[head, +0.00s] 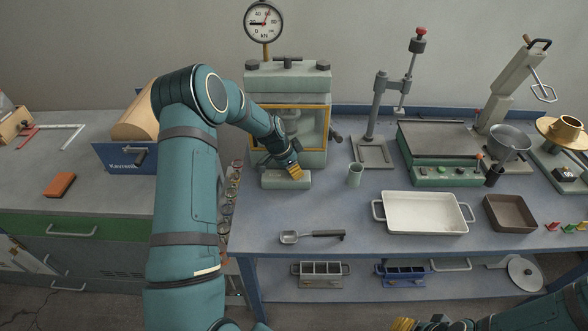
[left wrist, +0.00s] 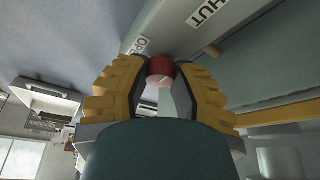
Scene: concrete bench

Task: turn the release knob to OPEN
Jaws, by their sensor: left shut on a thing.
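The release knob (left wrist: 160,68) is red and round-ended in the left wrist view, with a small pale mark on it. It sits between the yellow-padded fingers of my left gripper (left wrist: 161,76), which is shut on it. An OPEN label (left wrist: 141,44), partly covered, lies close to the knob, and a SHUT label (left wrist: 207,11), cut by the frame edge, lies farther off. In the head view my left gripper (head: 292,170) is at the front base of the grey-green press (head: 287,78) and hides the knob. My right gripper (head: 403,324) barely shows at the bottom edge; its jaws are unclear.
A scoop (head: 312,236) lies on the bench front, and a white tray (head: 424,226) stands to the right. A gauge (head: 264,20) tops the press. The bench before the press is mostly clear.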

